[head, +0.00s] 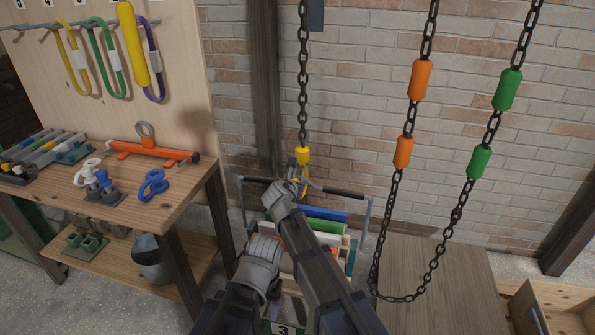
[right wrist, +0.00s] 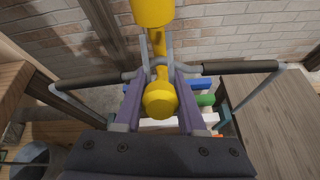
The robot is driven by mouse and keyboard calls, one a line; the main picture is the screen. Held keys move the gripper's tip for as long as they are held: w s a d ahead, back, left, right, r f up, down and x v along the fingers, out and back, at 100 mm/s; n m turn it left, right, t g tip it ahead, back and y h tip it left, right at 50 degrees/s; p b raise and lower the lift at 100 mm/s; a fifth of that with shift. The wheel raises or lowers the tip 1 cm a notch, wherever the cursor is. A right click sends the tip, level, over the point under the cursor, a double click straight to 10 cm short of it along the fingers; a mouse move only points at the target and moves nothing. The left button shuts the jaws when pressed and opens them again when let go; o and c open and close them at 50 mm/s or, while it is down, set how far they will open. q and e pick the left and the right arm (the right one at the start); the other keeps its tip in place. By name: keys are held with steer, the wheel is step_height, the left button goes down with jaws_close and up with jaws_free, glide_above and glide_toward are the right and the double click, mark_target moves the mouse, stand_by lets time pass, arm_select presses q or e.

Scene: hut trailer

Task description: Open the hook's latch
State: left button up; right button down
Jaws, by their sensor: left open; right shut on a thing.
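The yellow hook (head: 303,155) hangs from a dark chain in the middle of the head view. In the right wrist view the hook (right wrist: 160,98) is close, its rounded yellow end between my two purple fingers. My right gripper (head: 298,181) is shut on the hook, with a finger on each side of it. The latch cannot be told apart clearly; fingers and hook body hide part of it. My left gripper (head: 274,309) is lower, in front of the rack, open and apart from the hook; its fingers are mostly hidden.
Below the hook stands a rack with black-gripped handle bars (right wrist: 100,79) and coloured bars (head: 326,214). A workbench (head: 130,205) with shackles and tools is on the left. A chain loop with orange and green sleeves (head: 478,161) hangs at right, near a wooden platform (head: 440,275).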

arm_select(q)
steer(key=shift+r+p, duration=1.25)
steer(key=shift+r, duration=0.5)
arm_select(e)
steer(key=shift+s+a+r+g, duration=0.1)
steer(key=shift+s+r+g, duration=0.2)
steer(key=shift+g, duration=0.5)
steer(key=shift+w, duration=0.1)
steer(key=c, duration=0.5)
jaws_free()
arm_select(q)
step_height(320, 180, up, 10)
steer(key=p, duration=1)
arm_select(e)
step_height(320, 180, up, 10)
steer(key=shift+r, duration=0.1)
